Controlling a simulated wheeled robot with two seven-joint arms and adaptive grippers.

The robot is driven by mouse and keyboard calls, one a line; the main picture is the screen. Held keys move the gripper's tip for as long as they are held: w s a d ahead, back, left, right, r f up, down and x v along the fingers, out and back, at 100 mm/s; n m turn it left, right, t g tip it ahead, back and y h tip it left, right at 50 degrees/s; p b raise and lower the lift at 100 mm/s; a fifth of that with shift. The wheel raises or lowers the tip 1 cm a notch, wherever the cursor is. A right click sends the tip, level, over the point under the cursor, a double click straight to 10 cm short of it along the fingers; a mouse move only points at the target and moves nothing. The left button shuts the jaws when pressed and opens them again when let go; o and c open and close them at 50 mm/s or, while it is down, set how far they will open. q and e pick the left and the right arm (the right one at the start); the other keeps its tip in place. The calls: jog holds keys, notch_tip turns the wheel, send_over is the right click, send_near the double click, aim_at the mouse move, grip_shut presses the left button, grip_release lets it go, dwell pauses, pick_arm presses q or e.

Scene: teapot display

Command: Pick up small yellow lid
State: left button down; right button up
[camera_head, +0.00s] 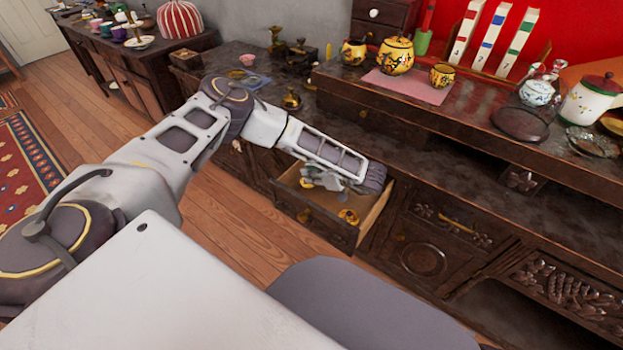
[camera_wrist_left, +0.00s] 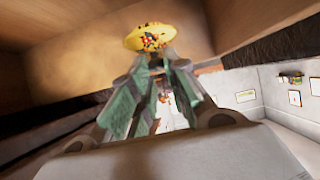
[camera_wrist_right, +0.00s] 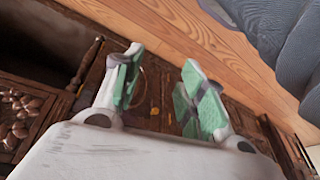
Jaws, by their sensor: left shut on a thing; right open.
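A small yellow lid (camera_wrist_left: 150,37) with a floral pattern is at my left fingertips in the left wrist view. My left gripper (camera_wrist_left: 160,62) is shut on it, and the exact contact is hard to make out. In the head view this gripper (camera_head: 312,180) is inside the open drawer (camera_head: 318,226). My right gripper (camera_wrist_right: 157,88) is open and empty in the right wrist view, near dark carved cabinet fronts.
The dark cabinet's top holds a pink mat (camera_head: 408,85), a yellow floral pot (camera_head: 396,54), a yellow bowl (camera_head: 354,52) and a yellow cup (camera_head: 442,75). The drawer walls closely surround my left gripper. Wooden floor (camera_head: 205,230) is clear.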

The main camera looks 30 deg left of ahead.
pick_arm(q)
jog(key=shift+r, duration=0.8)
pick_arm(e)
jog(key=shift+d+f, duration=0.1)
jog(key=shift+f, duration=0.1)
jog(key=shift+f, duration=0.15)
